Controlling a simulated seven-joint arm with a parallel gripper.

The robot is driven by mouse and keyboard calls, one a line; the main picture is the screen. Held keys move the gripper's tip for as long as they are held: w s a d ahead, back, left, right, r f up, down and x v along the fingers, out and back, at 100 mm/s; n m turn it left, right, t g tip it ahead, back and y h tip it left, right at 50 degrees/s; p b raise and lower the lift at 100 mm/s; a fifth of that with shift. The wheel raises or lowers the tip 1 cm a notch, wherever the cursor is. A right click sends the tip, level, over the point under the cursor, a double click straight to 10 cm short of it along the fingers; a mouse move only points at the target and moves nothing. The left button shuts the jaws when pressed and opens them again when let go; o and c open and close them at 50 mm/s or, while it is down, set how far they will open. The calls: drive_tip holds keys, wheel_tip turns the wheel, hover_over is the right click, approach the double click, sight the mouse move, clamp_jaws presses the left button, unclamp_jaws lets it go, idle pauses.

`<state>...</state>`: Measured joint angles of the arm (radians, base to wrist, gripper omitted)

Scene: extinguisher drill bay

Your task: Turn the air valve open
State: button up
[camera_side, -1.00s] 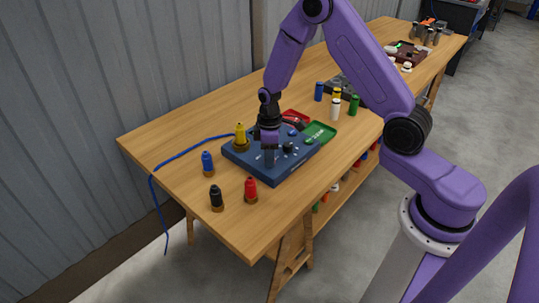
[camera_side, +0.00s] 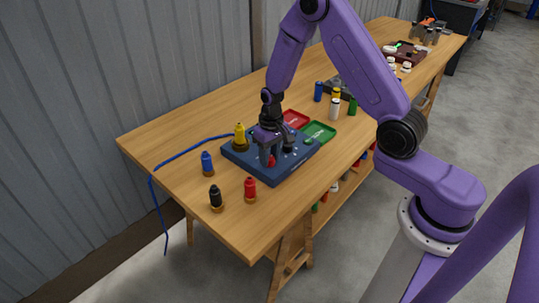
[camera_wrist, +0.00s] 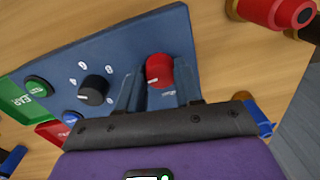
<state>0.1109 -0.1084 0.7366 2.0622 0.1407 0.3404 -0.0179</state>
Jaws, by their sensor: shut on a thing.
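The blue control box (camera_side: 285,172) sits on the wooden bench, and its face also fills the upper middle of the wrist view (camera_wrist: 135,45). A red knob (camera_wrist: 159,70) with a white mark, which I take to be the air valve, is on the box. It shows low at the fingertips in the side view (camera_side: 271,161). My gripper (camera_side: 270,152) points down with its fingers on either side of the red knob, shut on it. In the wrist view the fingers (camera_wrist: 158,88) flank the knob. The knob's lower part is hidden.
A black dial (camera_wrist: 93,90) with a white pointer is beside the red knob. Yellow (camera_side: 240,137), blue (camera_side: 207,163), black (camera_side: 216,198) and red (camera_side: 250,189) fittings stand nearby. A blue hose (camera_side: 190,152) crosses the bench.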

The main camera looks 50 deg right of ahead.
sight(272, 157)
drive_tip(key=shift+m, duration=0.5)
drive_tip(key=o, duration=1)
drive_tip(key=r, duration=1.7)
drive_tip(key=shift+s+d+r, duration=0.1)
drive_tip(key=shift+d+r, duration=0.15)
drive_tip(key=shift+d, duration=0.15)
